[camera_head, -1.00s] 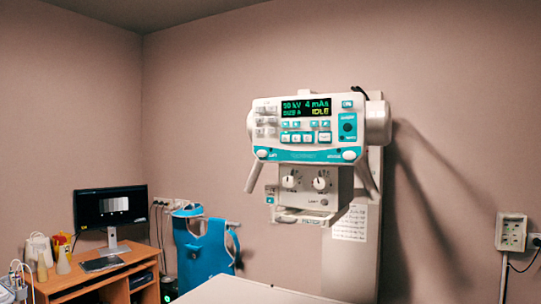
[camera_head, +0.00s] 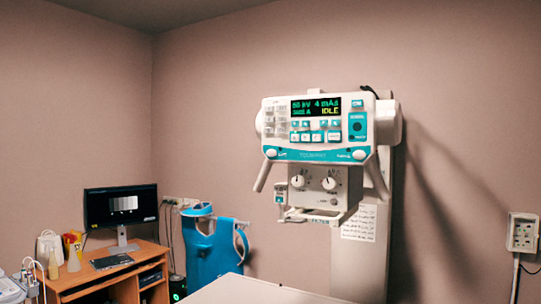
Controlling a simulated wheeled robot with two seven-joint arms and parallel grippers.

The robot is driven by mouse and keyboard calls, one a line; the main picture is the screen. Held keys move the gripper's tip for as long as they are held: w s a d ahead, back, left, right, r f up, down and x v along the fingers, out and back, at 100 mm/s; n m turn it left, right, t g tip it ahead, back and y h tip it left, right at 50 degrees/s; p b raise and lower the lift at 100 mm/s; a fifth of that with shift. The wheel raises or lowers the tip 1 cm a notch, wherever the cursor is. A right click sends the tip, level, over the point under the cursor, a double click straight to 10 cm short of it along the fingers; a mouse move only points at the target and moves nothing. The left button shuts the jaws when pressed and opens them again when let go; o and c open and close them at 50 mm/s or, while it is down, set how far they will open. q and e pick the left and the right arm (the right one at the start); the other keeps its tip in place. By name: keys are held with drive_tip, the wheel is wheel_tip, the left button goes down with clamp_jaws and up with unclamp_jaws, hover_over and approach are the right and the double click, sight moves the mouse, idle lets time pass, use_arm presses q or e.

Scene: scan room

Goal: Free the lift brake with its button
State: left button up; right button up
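The white and teal X-ray head (camera_head: 318,130) is mounted on a wall column (camera_head: 360,262) right of centre. Its screen (camera_head: 316,107) shows a kV and mAs line and the word IDLE. A round white button (camera_head: 271,153) sits at the left end of the lower teal band, with a small label beside it that is too blurred to read surely. A similar round button (camera_head: 359,155) sits at the right end. Two grey handles slant down from the head's lower corners. Neither of my grippers is in view.
A white table top (camera_head: 255,291) lies below the head at the bottom. A wooden desk (camera_head: 128,271) with a monitor (camera_head: 121,206) stands at the left. A blue apron (camera_head: 213,249) hangs beside it. A socket box (camera_head: 522,233) is on the right wall.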

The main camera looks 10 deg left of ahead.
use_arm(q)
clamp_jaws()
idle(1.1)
